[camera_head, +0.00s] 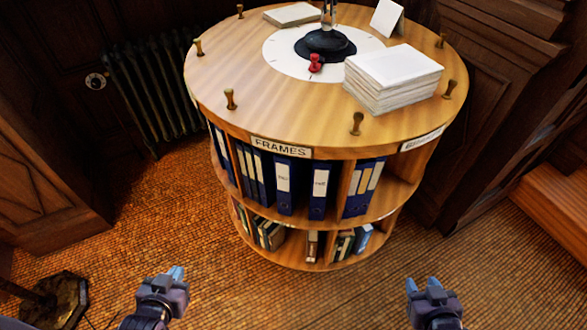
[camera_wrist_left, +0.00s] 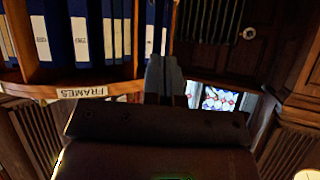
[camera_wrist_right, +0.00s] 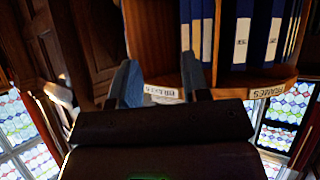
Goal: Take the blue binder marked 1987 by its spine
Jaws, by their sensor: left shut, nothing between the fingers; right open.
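Two wide blue binders with white spine labels stand side by side in the upper shelf of the round cabinet, below the FRAMES sign. The left one (camera_head: 284,200) seems to be the 1987 binder, but its label is too small to read surely. It also shows upside down in the left wrist view (camera_wrist_left: 81,35) and in the right wrist view (camera_wrist_right: 273,40). My left gripper (camera_head: 175,273) is shut and empty, in front of the cabinet and to its left. My right gripper (camera_head: 424,284) is open and empty, in front and to the right. Neither touches a binder.
The round wooden cabinet (camera_head: 225,95) has brass knobs on top, a paper stack (camera_head: 395,75) and a red stamp (camera_head: 315,63). Other binders and books fill its shelves. A radiator (camera_head: 150,90) stands at the left, a wooden step (camera_head: 550,205) at the right. The floor in front is clear.

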